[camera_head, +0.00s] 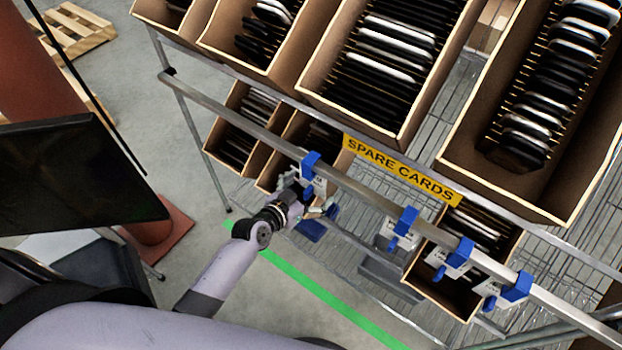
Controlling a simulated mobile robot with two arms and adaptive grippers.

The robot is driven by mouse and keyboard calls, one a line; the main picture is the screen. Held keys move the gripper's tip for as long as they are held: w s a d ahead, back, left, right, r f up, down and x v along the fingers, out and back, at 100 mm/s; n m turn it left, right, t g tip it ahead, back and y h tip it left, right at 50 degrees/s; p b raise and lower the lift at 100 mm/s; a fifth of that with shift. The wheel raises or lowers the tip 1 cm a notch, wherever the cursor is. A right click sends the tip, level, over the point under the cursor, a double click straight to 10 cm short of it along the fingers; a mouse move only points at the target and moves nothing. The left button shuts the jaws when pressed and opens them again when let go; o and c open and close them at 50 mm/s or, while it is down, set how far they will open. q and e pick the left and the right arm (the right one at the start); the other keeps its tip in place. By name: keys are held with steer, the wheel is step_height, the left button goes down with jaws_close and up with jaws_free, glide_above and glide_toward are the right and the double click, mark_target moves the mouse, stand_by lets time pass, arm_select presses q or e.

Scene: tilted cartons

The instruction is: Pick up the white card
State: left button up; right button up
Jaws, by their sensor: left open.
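Several white cards stand on edge among black ones in the tilted cartons; I cannot tell which single one is the white card. White cards (392,47) show in the upper middle carton (313,75), and more white cards (588,28) show in the upper right carton (590,190). My left gripper (312,207) is open in front of the rack, below the upper cartons and beside the rail. It is close to a blue clip and a small blue part, and I cannot tell whether it touches them. My right gripper is not in view.
A metal rail (375,198) with several blue clips (407,218) crosses in front of the wire rack. A yellow "SPARE CARDS" label (402,170) sits above it. Smaller cartons (437,297) stand on the lower shelf. A dark screen (75,175) is at left; floor lies below.

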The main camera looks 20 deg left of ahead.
arm_select(q)
steer(key=shift+c, duration=0.2)
steer(key=c, duration=1.1)
steer(key=shift+r, duration=0.1)
steer(key=shift+c, duration=0.2)
